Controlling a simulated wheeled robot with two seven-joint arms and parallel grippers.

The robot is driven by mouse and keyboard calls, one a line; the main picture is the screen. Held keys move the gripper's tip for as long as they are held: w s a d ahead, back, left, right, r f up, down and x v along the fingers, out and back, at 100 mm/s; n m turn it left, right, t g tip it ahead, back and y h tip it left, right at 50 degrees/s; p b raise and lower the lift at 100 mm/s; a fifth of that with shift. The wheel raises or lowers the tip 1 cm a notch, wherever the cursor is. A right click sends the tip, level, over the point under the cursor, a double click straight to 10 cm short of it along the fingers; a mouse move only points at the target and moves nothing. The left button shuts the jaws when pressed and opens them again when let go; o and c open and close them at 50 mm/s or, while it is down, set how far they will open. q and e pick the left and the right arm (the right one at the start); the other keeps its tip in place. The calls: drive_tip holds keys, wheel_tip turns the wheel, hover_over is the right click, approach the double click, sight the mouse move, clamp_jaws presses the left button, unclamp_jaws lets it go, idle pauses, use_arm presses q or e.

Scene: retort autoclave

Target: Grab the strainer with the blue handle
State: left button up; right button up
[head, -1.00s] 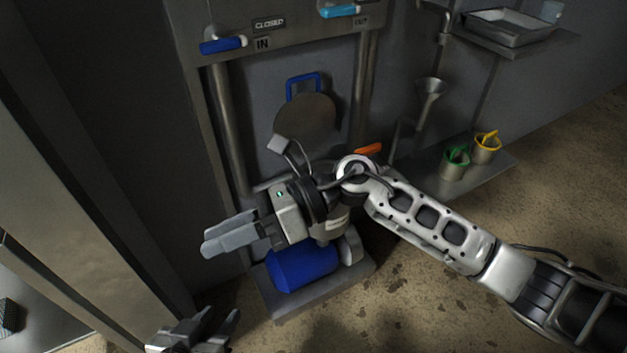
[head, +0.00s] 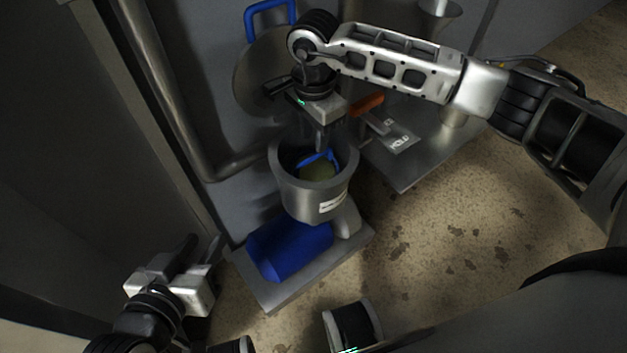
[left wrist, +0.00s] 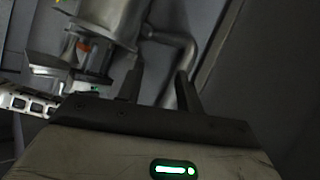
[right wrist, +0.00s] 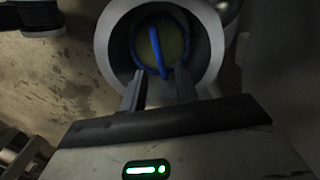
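The strainer's blue handle (head: 319,158) shows inside a grey round pot (head: 318,199), over a yellowish-green rounded surface. In the right wrist view the blue handle (right wrist: 156,45) arches across that surface within the pot's mouth. My right gripper (head: 321,146) points down at the pot's opening, above the handle. Its two fingers are apart and nothing is between them; the handle lies just beyond the tips in the right wrist view (right wrist: 159,73). My left gripper (head: 205,245) is open and empty at the lower left, away from the pot. The strainer's lower part is hidden.
A round lid (head: 257,78) with a blue handle stands open behind the pot. A blue cylinder (head: 290,250) sits on the base plate below. An orange-handled lever (head: 367,105) is right of the pot, by a shelf. A vertical pipe (head: 160,90) runs at the left.

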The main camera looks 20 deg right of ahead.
sight(313, 157)
wheel_tip(313, 157, down, 6)
drive_tip(key=shift+f+b, duration=0.2)
drive_tip(key=shift+b, duration=0.65)
drive_tip(key=shift+f, duration=0.35)
use_arm(q)
drive_tip(key=shift+s+d+r+t+h, duration=0.1)
drive_tip(key=shift+d+r+t+h, duration=0.2)
drive_tip(key=shift+r, duration=0.35)
use_arm(e)
drive_tip(key=shift+r, duration=0.1)
clamp_jaws()
